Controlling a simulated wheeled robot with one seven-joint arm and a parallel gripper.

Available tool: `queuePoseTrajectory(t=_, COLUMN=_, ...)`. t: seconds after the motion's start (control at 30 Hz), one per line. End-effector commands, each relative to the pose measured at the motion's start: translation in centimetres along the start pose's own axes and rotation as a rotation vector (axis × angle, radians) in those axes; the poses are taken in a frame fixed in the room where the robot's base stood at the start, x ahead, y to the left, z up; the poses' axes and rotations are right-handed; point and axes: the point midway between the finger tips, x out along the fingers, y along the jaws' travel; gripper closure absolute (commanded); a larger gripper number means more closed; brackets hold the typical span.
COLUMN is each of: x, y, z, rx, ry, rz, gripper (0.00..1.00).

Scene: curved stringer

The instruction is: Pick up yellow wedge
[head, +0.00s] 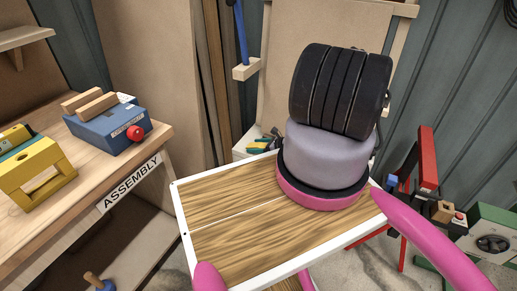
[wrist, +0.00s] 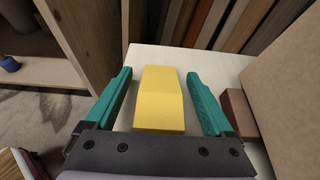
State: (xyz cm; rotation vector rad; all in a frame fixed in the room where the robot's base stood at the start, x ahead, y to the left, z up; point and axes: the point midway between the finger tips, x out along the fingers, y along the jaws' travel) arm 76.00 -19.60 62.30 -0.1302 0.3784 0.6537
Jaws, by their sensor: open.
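The yellow wedge (wrist: 160,98) lies on a white surface (wrist: 147,54) in the wrist view. My gripper (wrist: 159,74) is open, with one teal finger on each side of the wedge. Narrow gaps show between the wedge and both fingers, so it is not clamped. The wedge's near end lies close to the dark gripper body. In the head view my gripper (head: 261,145) is small, low over the white surface behind my body, and the wedge cannot be made out clearly there.
A brown block (wrist: 241,114) lies right of the right finger, beside a tan board (wrist: 288,90). Wooden planks (wrist: 210,22) stand behind the white surface. A workbench (head: 95,158) with a blue box (head: 108,130) and a yellow frame (head: 38,172) stands left in the head view.

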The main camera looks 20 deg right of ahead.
Motion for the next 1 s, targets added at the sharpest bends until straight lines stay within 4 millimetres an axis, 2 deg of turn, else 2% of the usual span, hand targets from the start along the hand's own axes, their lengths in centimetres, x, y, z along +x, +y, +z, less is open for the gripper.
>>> queuePoseTrajectory(t=0.2, x=0.2, y=-0.1, z=0.0, rx=-0.001, ry=0.000, rz=-0.001, gripper=0.12)
queuePoseTrajectory(t=0.27, x=0.2, y=-0.1, z=0.0, rx=-0.001, ry=0.000, rz=-0.001, gripper=0.32)
queuePoseTrajectory(t=0.3, x=0.2, y=-0.1, z=0.0, rx=-0.001, ry=0.000, rz=-0.001, gripper=0.47)
queuePoseTrajectory(t=0.43, x=0.2, y=-0.1, z=0.0, rx=-0.001, ry=0.000, rz=-0.001, gripper=0.97)
queuePoseTrajectory(t=0.47, x=0.2, y=-0.1, z=0.0, rx=-0.001, ry=0.000, rz=-0.001, gripper=1.00)
queuePoseTrajectory(t=0.77, x=0.1, y=-0.1, z=0.3, rx=0.000, ry=0.000, rz=-0.001, gripper=1.00)
queuePoseTrajectory(t=0.87, x=-0.2, y=-0.2, z=1.1, rx=-0.001, ry=-0.001, rz=-0.001, gripper=1.00)
queuePoseTrajectory(t=1.0, x=-1.1, y=-0.1, z=3.3, rx=-0.002, ry=-0.001, rz=0.000, gripper=1.00)
